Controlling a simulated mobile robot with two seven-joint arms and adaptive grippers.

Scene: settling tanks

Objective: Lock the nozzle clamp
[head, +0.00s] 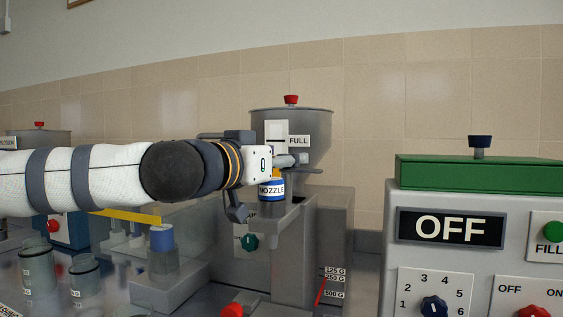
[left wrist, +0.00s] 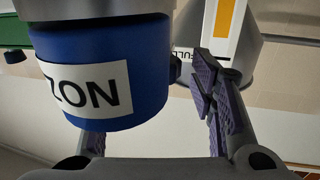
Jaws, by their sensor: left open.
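The nozzle clamp is a blue collar (head: 271,190) with a white "NOZZLE" label, under the grey hopper of the filling machine. In the left wrist view the blue collar (left wrist: 150,62) is large and close, with a small dark knob (left wrist: 177,68) on its right side. My left gripper (head: 288,162) is open at the collar, just above its label in the head view. In the left wrist view one purple-padded finger stands right of the collar, near the knob; the other is mostly hidden behind the collar. I cannot tell whether a finger touches. My right gripper is out of view.
The grey hopper (head: 318,135) with a "FULL" sign rises behind the gripper. A control box (head: 393,262) with a green top (head: 480,173) and "OFF" display stands at the right. Clear jars (head: 85,277) and a blue-capped container (head: 162,238) stand below my left arm.

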